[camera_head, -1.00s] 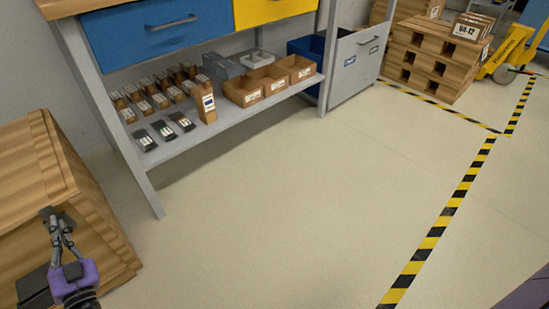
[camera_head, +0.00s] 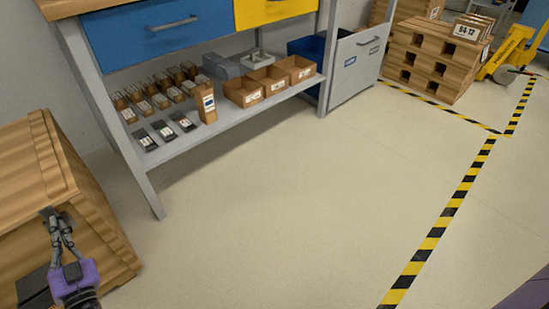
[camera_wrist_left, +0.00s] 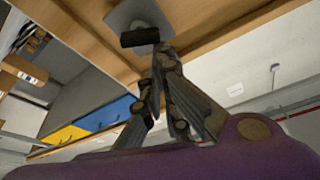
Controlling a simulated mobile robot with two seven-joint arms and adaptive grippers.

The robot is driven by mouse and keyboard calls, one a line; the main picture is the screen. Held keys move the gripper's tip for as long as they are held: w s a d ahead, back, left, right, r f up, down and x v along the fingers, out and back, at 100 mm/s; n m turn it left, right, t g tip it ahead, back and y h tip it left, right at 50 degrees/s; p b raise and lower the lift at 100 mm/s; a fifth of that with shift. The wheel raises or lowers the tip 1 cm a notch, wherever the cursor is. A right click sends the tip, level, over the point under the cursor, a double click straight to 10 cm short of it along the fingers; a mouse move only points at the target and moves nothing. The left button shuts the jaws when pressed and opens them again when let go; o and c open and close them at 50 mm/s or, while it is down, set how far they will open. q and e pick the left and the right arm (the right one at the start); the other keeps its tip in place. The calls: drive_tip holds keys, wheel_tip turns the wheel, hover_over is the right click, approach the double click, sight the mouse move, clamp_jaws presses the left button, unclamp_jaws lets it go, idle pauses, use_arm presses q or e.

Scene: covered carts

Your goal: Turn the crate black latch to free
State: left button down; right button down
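The wooden crate (camera_head: 100,235) stands at the left edge of the head view. Its black latch (camera_wrist_left: 140,37) shows in the left wrist view as a short dark bar on a grey plate (camera_wrist_left: 130,14) fixed to the wood. In the head view the latch (camera_head: 47,212) is small and partly hidden by my fingers. My left gripper (camera_head: 56,221) is at the latch. In the left wrist view its fingertips (camera_wrist_left: 165,52) are together, right beside the bar's right end. I cannot tell whether they touch it. My right gripper is out of view.
A grey workbench (camera_head: 158,188) with a blue drawer (camera_head: 150,30) and a shelf of small boxes stands behind the crate. Wooden pallets (camera_head: 435,55) and a yellow pallet truck (camera_head: 512,50) are at the back right. The middle floor is clear, with striped tape (camera_head: 440,222) to the right.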

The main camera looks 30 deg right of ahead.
use_arm(q)
drive_tip(key=shift+a+n, duration=0.15)
drive_tip(key=shift+n, duration=0.55)
idle(3.0)
idle(0.6)
